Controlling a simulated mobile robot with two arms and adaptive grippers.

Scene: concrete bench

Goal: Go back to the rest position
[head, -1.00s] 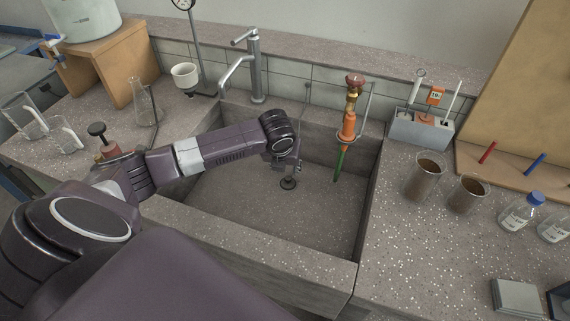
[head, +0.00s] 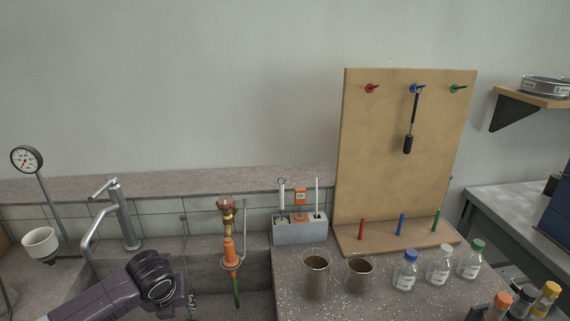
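My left arm comes in at the lower left of the head view, over the sink (head: 258,277). My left gripper (head: 192,301) shows only in small part near the bottom edge, beyond the dark wrist. Its fingers are too small and cut off to tell whether they are open or shut. My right gripper is not in the head view.
A tap (head: 124,215) and an orange-and-brass fitting (head: 231,250) stand near my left arm. Right of the sink are brown-filled beakers (head: 316,275), capped bottles (head: 405,270) and a pegboard (head: 400,150) with a hanging tool (head: 410,125).

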